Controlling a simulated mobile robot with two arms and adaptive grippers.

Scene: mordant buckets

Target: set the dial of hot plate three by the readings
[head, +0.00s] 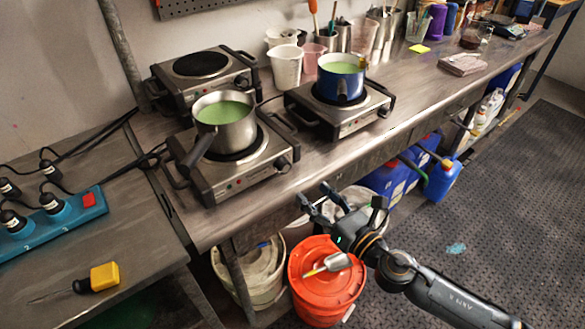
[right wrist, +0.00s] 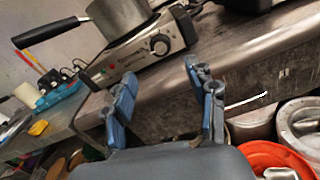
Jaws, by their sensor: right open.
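Three hot plates stand on the bench; I cannot tell which is number three. The front hot plate (head: 235,175) holds a steel pot (head: 225,118) of green liquid. Its dial (head: 283,162) also shows in the right wrist view (right wrist: 160,44). The right-hand hot plate (head: 345,125) holds a blue pot (head: 341,84) of green liquid, with its dial (head: 384,111) at the right. The back-left hot plate (head: 205,80) is empty. My right gripper (head: 342,205) is open and empty, in front of the bench edge and apart from the dials. A yellow probe (head: 104,277) lies on the left table; no reading is legible.
A blue power strip (head: 60,225) with plugs and cables lies at the left. An orange bucket (head: 325,270) with a scoop on its lid stands below my right gripper. Cups and jugs (head: 286,66) stand behind the plates. Free bench shows right of the blue pot.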

